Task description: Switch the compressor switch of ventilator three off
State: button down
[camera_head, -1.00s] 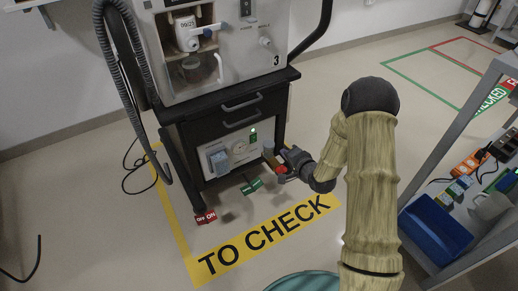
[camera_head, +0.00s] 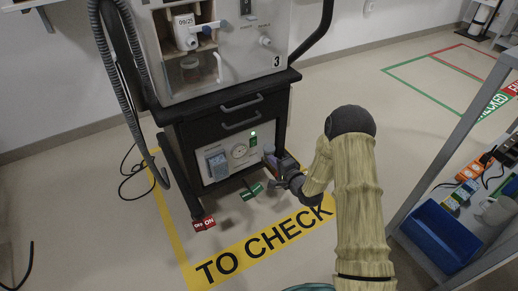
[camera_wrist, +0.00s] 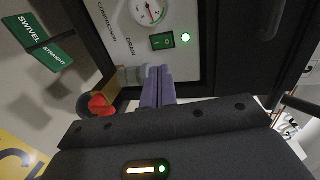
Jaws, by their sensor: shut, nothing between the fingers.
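Ventilator three (camera_head: 232,62) is a grey unit marked 3 on a black cart. Its light compressor panel (camera_head: 215,170) is low on the cart. The compressor switch (camera_wrist: 163,41) is a small dark green rocker with a lit green lamp (camera_wrist: 186,37) beside it in the wrist view. In the head view, the green-lit spot (camera_head: 253,138) is small, and the rocker's position is hard to read. My gripper (camera_wrist: 157,72) is shut and empty, its purple fingertips just below the switch in the wrist view, with a visible gap. It also shows at the panel's right side in the head view (camera_head: 271,160).
A pressure gauge (camera_wrist: 148,10) sits beside the switch. A brass valve with a red knob (camera_wrist: 98,106) is close left of my fingers. Green SWIVEL/STRAIGHT tag (camera_wrist: 38,42) is further left. A shelf with a blue bin (camera_head: 447,236) stands at right.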

aim_at(255, 141)
jog(key=b+x, duration=0.1)
jog(key=x, duration=0.2)
jog(key=b+x, duration=0.2)
jog(key=x, duration=0.1)
jog(key=b+x, duration=0.2)
jog(key=x, duration=0.1)
jog(key=shift+w+a+r, duration=0.15)
jog(key=shift+r, duration=0.1)
jog(key=shift+w+a+r+b, duration=0.2)
jog(key=shift+w+a+b, duration=0.1)
jog(key=shift+w+b, duration=0.1)
jog(key=shift+d+r, duration=0.1)
